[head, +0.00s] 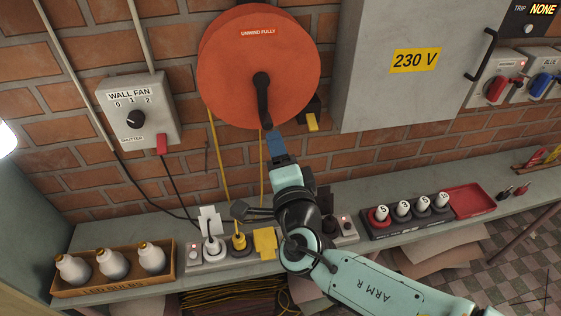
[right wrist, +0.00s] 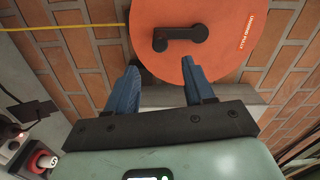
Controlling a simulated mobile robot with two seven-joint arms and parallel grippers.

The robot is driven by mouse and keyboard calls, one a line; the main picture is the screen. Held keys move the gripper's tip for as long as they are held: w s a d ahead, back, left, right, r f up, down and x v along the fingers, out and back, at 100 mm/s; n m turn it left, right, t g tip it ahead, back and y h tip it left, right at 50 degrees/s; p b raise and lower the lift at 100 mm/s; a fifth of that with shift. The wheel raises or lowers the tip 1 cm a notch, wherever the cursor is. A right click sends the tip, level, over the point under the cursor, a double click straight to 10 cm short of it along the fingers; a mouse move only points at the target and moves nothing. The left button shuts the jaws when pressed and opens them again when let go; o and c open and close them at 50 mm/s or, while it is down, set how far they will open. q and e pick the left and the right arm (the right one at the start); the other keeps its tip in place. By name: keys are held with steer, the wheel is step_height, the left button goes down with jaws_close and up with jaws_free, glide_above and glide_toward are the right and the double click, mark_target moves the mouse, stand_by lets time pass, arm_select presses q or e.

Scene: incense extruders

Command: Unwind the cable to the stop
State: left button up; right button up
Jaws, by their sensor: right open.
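The orange cable reel (head: 285,65), marked "UNWIND FULLY", is on the brick wall. Its black crank (head: 264,100) hangs from the hub, handle end downward. The reel (right wrist: 225,35) and crank (right wrist: 182,36) also show in the right wrist view, beyond the fingertips. Yellow cable (head: 220,160) hangs from the reel down toward the bench. My right gripper (head: 276,143), with blue fingers, is just below the crank's lower end. In the right wrist view my right gripper (right wrist: 160,72) is open with nothing between its fingers. My left gripper is not in view.
A wall fan switch box (head: 155,115) is left of the reel and a grey 230 V cabinet (head: 370,80) right. A black box with a yellow tab (head: 312,122) sits close beside my gripper. Sockets, plugs, a bulb crate (head: 165,285) and a red tray (head: 468,200) occupy the bench.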

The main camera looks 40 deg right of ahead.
steer(key=shift+v, duration=1.15)
